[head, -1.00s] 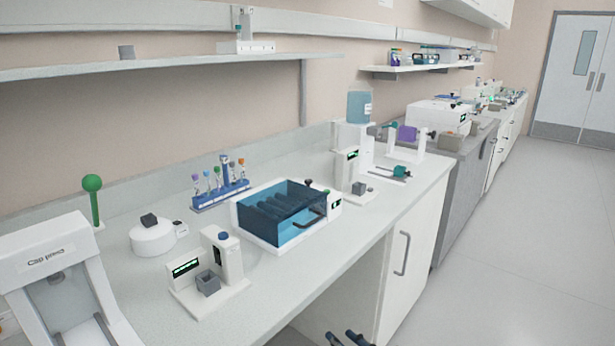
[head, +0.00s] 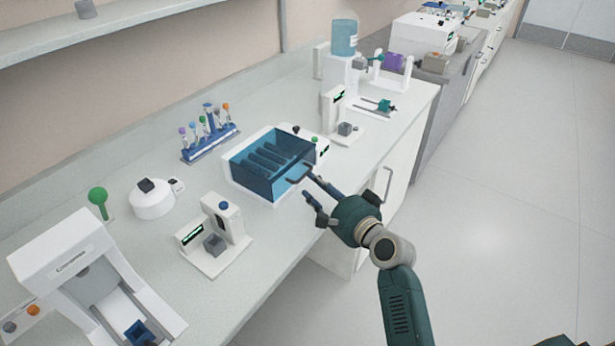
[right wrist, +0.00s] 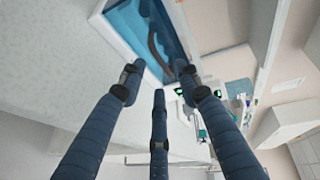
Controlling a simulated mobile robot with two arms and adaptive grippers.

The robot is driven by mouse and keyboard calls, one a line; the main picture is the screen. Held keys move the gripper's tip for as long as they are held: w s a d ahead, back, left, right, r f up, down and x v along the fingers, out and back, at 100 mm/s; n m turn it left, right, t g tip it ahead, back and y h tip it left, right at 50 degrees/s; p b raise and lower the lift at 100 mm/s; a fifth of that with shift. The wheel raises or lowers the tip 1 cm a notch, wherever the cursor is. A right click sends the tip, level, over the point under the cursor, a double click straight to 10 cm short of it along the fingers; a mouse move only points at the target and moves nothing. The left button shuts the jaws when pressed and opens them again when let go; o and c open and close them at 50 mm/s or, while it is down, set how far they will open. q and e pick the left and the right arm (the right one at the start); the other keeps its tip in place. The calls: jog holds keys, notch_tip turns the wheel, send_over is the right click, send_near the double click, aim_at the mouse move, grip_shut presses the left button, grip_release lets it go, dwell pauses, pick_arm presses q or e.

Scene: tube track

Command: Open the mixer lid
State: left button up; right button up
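The mixer is a white box (head: 237,187) with a see-through blue lid (head: 265,182), and dark rollers show inside. The lid is down. A dark bar handle (head: 297,179) sticks out from its front right side. My right gripper (head: 314,192) is just in front of the mixer at the bench edge, with its fingers spread and pointing toward the handle. In the right wrist view its fingers (right wrist: 160,95) are apart with nothing between them, and the blue lid (right wrist: 128,22) shows beyond. Whether a fingertip touches the handle cannot be told. My left gripper is out of view.
A blue tube rack (head: 210,148) stands behind the mixer. A white device with a grey cup (head: 214,244) stands at its front left, and another white device (head: 333,108) at its right. The floor (head: 480,220) to the right is clear.

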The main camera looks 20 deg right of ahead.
aim_at(297, 172)
jog(key=shift+x, duration=2.35)
jog(key=shift+f, duration=0.1)
jog(key=shift+c, duration=0.2)
grip_shut()
